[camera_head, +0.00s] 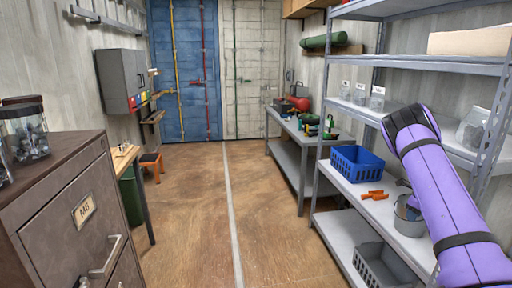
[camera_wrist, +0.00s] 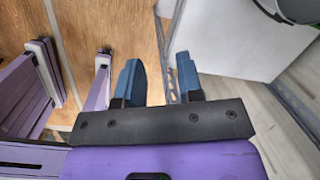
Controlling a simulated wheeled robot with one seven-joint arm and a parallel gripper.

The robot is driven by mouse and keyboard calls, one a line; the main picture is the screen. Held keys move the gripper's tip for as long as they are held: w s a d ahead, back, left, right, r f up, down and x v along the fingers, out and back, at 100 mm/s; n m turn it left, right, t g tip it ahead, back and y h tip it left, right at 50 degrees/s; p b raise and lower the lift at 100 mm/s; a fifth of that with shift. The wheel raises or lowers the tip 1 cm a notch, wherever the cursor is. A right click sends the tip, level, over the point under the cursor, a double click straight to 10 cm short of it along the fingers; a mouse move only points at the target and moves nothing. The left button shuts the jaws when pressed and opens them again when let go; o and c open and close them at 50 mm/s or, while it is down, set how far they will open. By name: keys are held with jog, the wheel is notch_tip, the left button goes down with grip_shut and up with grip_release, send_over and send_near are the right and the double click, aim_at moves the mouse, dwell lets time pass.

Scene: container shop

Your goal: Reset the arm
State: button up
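My gripper (camera_wrist: 158,80) shows in the wrist view with its two blue-tipped fingers apart. It is open and nothing is between the fingers. Behind the fingers are the brown floor (camera_wrist: 90,25) and the edge of a pale shelf board (camera_wrist: 225,40). In the head view my purple arm rises at the right, bent at a joint, in front of the metal shelf unit (camera_head: 400,62). My gripper cannot be made out in the head view.
The shelf unit holds a blue basket (camera_head: 357,163), orange clamp-like items (camera_head: 375,195), a grey bucket (camera_head: 408,220) and a grey crate (camera_head: 380,268). A drawer cabinet (camera_head: 60,205) with jars stands at left. A workbench (camera_head: 307,140) stands farther back. The middle aisle floor (camera_head: 190,200) is clear.

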jog(key=s+a+r+n+t+y, duration=0.1)
jog(key=s+a+r+n, duration=0.3)
jog(key=a+r, duration=0.5)
jog(key=s+a+r+n+y, duration=0.1)
jog(key=s+a+r+n, duration=0.4)
jog(key=r, duration=0.7)
jog(key=s+a+r+n+t+y, duration=0.1)
jog(key=s+a+r+n, duration=0.25)
jog(key=a+r, duration=0.6)
jog(key=s+a+r+n+h, duration=0.1)
jog(key=s+a+n, duration=0.4)
jog(key=s, duration=0.5)
jog(key=s+a+r+n+t, duration=0.1)
jog(key=s+a+r+n, duration=0.3)
jog(key=s, duration=0.6)
jog(key=s+a+r+n+h, duration=0.1)
jog(key=s+a+r+n, duration=0.1)
jog(key=s+a+n, duration=0.4)
jog(key=s+n, duration=0.2)
jog(key=s, duration=0.2)
jog(key=shift+r+n+h, duration=0.3)
jog(key=shift+n, duration=0.05)
jog(key=shift+a, duration=0.1)
